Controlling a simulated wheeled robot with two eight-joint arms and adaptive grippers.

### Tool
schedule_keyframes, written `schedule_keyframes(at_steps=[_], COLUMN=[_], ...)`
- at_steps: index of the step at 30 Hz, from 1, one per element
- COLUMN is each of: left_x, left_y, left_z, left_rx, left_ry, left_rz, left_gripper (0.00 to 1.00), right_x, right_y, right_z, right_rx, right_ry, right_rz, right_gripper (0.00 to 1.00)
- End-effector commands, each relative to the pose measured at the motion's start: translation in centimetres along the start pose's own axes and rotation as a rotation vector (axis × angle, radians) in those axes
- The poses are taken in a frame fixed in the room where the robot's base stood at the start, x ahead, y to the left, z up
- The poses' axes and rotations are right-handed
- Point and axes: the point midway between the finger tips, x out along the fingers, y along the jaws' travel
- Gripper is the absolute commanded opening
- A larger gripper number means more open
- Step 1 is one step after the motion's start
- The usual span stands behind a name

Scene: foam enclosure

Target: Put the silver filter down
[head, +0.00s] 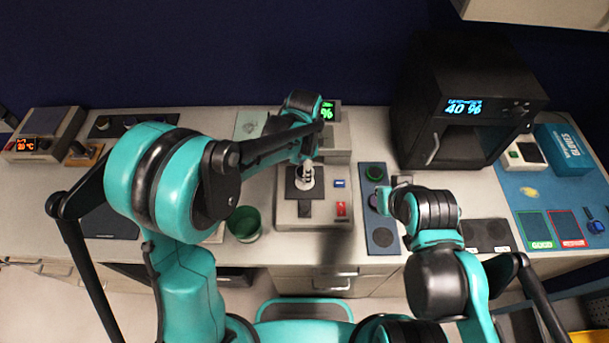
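I cannot make out the silver filter for certain. A small pale, silvery upright piece (307,178) shows over the dark square plate of a grey device (288,211) at the middle of the bench. I cannot tell whether it is the filter or part of the device. My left arm reaches across to just above this piece. Its wrist hides the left gripper's fingers, so their state and any hold are hidden. My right gripper (383,196) is over the blue strip with round pads (381,239), right of the grey device. Its fingers are too small and covered to read.
A black oven-like box (465,103) reading 40 % stands at the back right. A green cup (244,223) stands left of the grey device. A blue mat (527,187) with green and red framed areas lies at the right. A grey unit (45,133) with a red display is far left.

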Motion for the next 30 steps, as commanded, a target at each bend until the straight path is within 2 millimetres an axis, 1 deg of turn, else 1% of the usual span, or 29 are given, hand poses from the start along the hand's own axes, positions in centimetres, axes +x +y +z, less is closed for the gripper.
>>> schedule_keyframes(at_steps=[6, 9, 16, 20, 21, 22, 23, 30], left_x=[3.0, 3.9, 3.9, 4.3, 4.2, 4.2, 4.2, 4.1], left_y=[0.0, 0.0, 0.0, 0.0, 0.0, 0.0, 0.0, 0.0], left_z=[0.0, 0.0, 0.0, 0.0, 0.0, 0.0, 0.0, 0.0], left_rx=[0.000, 0.000, 0.000, 0.000, 0.000, 0.000, 0.000, 0.000], left_ry=[0.000, 0.000, 0.000, 0.000, 0.000, 0.000, 0.000, 0.000], left_rz=[0.000, 0.000, 0.000, 0.000, 0.000, 0.000, 0.000, 0.000], left_gripper=[0.18, 0.18, 0.18, 0.18, 0.57, 0.65, 0.67, 0.67], right_x=[0.5, 0.6, 0.6, 1.0, 0.9, 0.8, 0.8, 0.8], right_y=[0.0, 0.0, 0.0, 0.0, 0.0, 0.0, 0.0, 0.0], right_z=[0.4, 0.5, 0.4, 0.7, 0.6, 0.6, 0.6, 0.6], right_rx=[0.000, 0.000, 0.000, 0.000, 0.000, 0.000, 0.000, 0.000], right_ry=[0.000, 0.000, 0.000, 0.000, 0.000, 0.000, 0.000, 0.000], right_rz=[0.000, 0.000, 0.000, 0.000, 0.000, 0.000, 0.000, 0.000], right_gripper=[0.00, 0.00, 0.00, 0.00, 0.00, 0.00, 0.00, 0.00])
